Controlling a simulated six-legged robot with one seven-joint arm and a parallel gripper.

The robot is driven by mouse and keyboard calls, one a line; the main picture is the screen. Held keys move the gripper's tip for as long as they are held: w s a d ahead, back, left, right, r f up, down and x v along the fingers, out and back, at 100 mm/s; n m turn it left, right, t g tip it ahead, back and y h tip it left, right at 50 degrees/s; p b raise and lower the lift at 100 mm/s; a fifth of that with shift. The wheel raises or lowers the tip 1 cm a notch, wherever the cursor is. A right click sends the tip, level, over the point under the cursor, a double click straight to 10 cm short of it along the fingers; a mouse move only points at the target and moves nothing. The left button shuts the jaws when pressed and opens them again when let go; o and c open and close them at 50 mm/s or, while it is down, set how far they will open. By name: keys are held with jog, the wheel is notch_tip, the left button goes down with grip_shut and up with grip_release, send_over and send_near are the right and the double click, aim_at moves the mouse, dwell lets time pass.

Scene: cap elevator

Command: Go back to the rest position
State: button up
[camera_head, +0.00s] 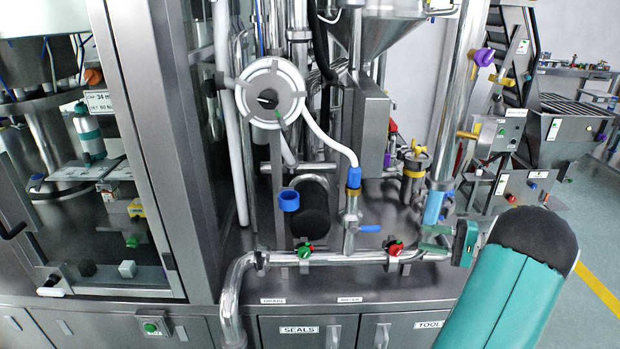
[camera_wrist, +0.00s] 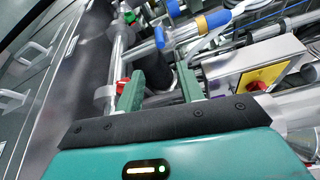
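My gripper (camera_head: 427,238) is at the end of my teal and black arm, at the right of the head view, close to the right end of the steel pipe (camera_head: 330,258). In the wrist view its two green fingers (camera_wrist: 160,84) stand apart with nothing held between them. Whether a finger touches the pipe or valve is unclear. A valve with a red handle (camera_head: 395,248) is on the pipe just left of the fingers; its red handle (camera_wrist: 123,86) also shows beside the left finger in the wrist view.
A steel cabinet with a glass door (camera_head: 150,150) stands left. Labelled drawers (camera_head: 308,332) are below. Open floor (camera_head: 597,235) is at right.

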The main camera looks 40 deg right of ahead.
jog(key=shift+a, duration=0.1)
jog(key=w+a+r+n+g, duration=0.2)
jog(key=w+a+g, duration=0.1)
jog(key=a, duration=0.6)
jog(key=w+a+r+n+g+h, duration=0.1)
jog(key=w+a+r+n+g, duration=0.2)
jog(key=a, duration=0.7)
jog(key=w+a+r+g, duration=0.2)
jog(key=w+a+g, duration=0.15)
jog(key=a, duration=0.55)
jog(key=s+a+r+n+h, duration=0.1)
jog(key=s+a+n+h, duration=0.3)
jog(key=a, duration=0.6)
jog(key=s+a+r+n+h, duration=0.1)
jog(key=s+a+n+h, duration=0.3)
jog(key=s+a, duration=0.3)
jog(key=a, duration=0.3)
jog(key=shift+s+a+n+t, duration=0.15)
jog(key=shift+s+n+t, duration=0.15)
jog(key=shift+t, duration=0.05)
jog(key=shift+c, duration=0.4)
